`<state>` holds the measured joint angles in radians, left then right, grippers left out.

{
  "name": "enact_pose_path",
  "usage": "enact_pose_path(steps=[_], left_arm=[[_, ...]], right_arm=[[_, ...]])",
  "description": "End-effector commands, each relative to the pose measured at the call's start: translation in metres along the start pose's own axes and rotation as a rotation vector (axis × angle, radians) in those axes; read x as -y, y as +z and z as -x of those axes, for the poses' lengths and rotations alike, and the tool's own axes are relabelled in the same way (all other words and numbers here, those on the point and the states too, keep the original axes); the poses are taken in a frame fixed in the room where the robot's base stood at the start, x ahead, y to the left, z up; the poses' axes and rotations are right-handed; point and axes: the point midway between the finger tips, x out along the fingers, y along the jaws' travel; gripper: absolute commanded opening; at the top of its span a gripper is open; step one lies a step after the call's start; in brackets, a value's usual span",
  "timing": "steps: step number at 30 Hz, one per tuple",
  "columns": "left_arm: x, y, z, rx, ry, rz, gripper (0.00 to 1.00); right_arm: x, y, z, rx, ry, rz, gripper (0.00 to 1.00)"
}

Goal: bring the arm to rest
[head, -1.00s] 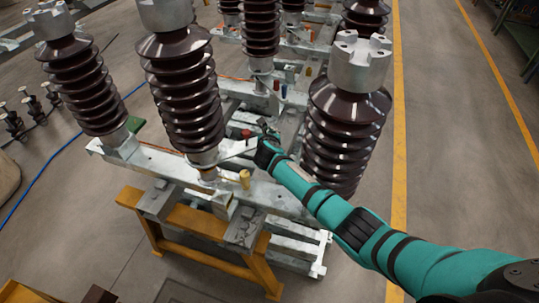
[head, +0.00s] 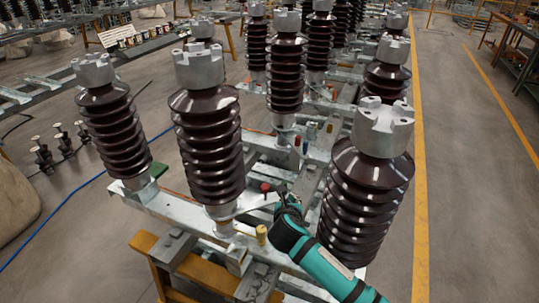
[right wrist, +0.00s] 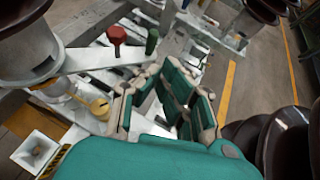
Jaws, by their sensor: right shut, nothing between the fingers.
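My right arm (head: 335,274) is teal with black bands. It reaches in from the lower right, between the front brown ribbed insulators, over the pale metal frame. My right gripper (head: 281,196) is shut and empty, close to a red knob (head: 265,187) on the frame. In the right wrist view its teal and beige fingers (right wrist: 165,98) hang over the frame bars, with nothing held. The red knob (right wrist: 117,36) and a green knob (right wrist: 151,41) show beyond them, apart from the fingers. My left gripper is not in view.
A front right insulator (head: 366,190) stands right beside my arm, and another (head: 208,150) stands to the left. A yellow knob (head: 261,235) sits near the frame's front. An orange support (head: 178,262) is below. Open floor lies right, past the yellow line (head: 419,200).

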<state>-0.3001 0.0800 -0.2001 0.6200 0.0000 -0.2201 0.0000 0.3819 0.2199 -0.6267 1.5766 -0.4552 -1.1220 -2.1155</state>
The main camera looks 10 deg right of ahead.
Motion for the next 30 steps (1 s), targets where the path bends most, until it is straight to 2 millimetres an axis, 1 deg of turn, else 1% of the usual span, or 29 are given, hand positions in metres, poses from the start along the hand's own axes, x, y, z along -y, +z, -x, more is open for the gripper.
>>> enact_pose_path(steps=[2,4,5,8,9,11,12,14,15,17,18,21,24,30], left_arm=[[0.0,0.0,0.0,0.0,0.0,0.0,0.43],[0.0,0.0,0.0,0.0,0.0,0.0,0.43],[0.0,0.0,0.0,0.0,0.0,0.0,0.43],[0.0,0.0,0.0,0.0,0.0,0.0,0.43],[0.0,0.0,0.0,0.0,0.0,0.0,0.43],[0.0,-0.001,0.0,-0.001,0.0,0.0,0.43],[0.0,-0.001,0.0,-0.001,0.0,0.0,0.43],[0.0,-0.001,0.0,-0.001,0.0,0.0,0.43],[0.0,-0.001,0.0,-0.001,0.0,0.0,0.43],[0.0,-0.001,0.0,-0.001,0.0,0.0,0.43],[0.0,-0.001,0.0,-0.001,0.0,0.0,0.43],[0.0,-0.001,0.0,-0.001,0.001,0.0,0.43],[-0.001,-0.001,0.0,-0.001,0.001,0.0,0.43],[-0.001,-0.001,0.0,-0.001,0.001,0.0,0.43]], right_arm=[[0.0,-0.001,0.001,-0.002,0.0,-0.005,0.0],[0.001,-0.008,0.004,-0.019,0.001,-0.05,0.0],[0.003,-0.014,0.007,-0.032,0.001,-0.089,0.0],[0.01,-0.043,0.024,-0.11,-0.007,-0.322,0.0],[0.015,-0.059,0.035,-0.153,-0.018,-0.454,0.0],[0.025,-0.082,0.053,-0.22,-0.051,-0.673,0.0],[0.031,-0.096,0.066,-0.261,-0.08,-0.82,0.0],[0.042,-0.116,0.085,-0.317,-0.134,-1.031,0.0],[0.049,-0.128,0.098,-0.349,-0.176,-1.168,0.0],[0.061,-0.145,0.119,-0.393,-0.251,-1.375,0.0],[0.07,-0.156,0.134,-0.416,-0.307,-1.506,0.0],[0.087,-0.175,0.165,-0.448,-0.44,-1.781,0.0],[0.1,-0.187,0.189,-0.454,-0.553,-1.981,0.0],[0.121,-0.202,0.228,-0.434,-0.745,-2.27,0.0]])
